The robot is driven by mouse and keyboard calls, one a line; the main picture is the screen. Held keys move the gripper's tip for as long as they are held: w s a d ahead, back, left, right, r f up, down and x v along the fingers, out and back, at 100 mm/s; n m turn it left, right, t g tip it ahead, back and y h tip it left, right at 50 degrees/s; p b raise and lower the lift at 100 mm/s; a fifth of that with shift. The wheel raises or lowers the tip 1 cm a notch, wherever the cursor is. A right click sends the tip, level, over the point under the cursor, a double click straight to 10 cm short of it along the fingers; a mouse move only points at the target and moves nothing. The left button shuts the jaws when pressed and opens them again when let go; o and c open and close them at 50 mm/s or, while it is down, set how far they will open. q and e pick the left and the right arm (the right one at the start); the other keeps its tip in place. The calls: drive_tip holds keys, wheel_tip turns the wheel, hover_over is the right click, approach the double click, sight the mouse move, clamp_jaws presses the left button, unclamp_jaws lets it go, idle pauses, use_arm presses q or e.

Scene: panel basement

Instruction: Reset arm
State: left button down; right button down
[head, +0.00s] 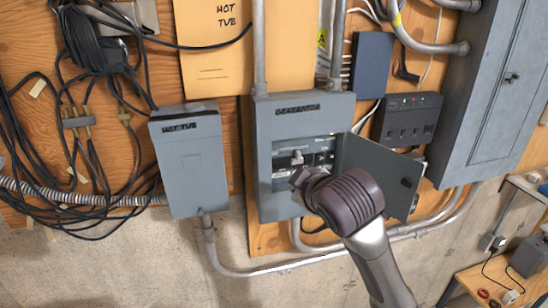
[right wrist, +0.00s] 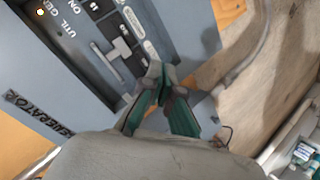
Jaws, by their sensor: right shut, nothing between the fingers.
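The grey generator panel (head: 305,110) is on the wall in the middle of the head view, its door (head: 378,172) swung open to the right. Inside is a dark switch plate with a light grey lever (head: 297,158). The lever also shows in the right wrist view (right wrist: 120,50), beside UTIL, GEN and ON lettering. My right arm comes in from the lower right. My right gripper (head: 299,182) is in front of the panel's lower part, partly hidden by its own wrist. In the right wrist view its fingers (right wrist: 163,78) are together and empty, close to the lever. My left gripper is out of view.
A smaller grey "HOT TUB" box (head: 190,160) is to the left, with loose black cables (head: 85,150) beyond it. A tall grey cabinet (head: 490,100) is at the right. Conduit (head: 280,267) runs below the panel. A wooden shelf (head: 490,285) is at the lower right.

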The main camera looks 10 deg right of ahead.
drive_tip(key=s+f+m+g, duration=0.2)
drive_tip(key=s+f, duration=0.4)
drive_tip(key=f, duration=0.4)
drive_tip(key=s+f+m+g, duration=0.2)
drive_tip(key=s+f, duration=0.4)
drive_tip(key=f, duration=0.5)
drive_tip(key=s+d+f+m+g, duration=0.2)
drive_tip(key=s+f, duration=0.3)
drive_tip(key=s, duration=0.4)
drive_tip(key=s+d+f+m+g, duration=0.1)
drive_tip(key=s+f+g, duration=0.3)
drive_tip(key=s, duration=0.5)
wheel_tip(320, 180, down, 36)
drive_tip(key=s+b, duration=0.1)
drive_tip(key=b, duration=0.7)
drive_tip(key=s+d+f+b, duration=0.1)
drive_tip(key=s+f+b, duration=0.2)
drive_tip(key=s+f, duration=0.5)
drive_tip(key=s+d+f+g+b, duration=0.1)
drive_tip(key=s+d+f+b, duration=0.1)
drive_tip(key=s+f, duration=0.6)
wheel_tip(320, 180, down, 6)
drive_tip(key=shift+s+f+b, duration=0.15)
drive_tip(key=shift+s+b, duration=0.25)
drive_tip(key=shift+b, duration=0.35)
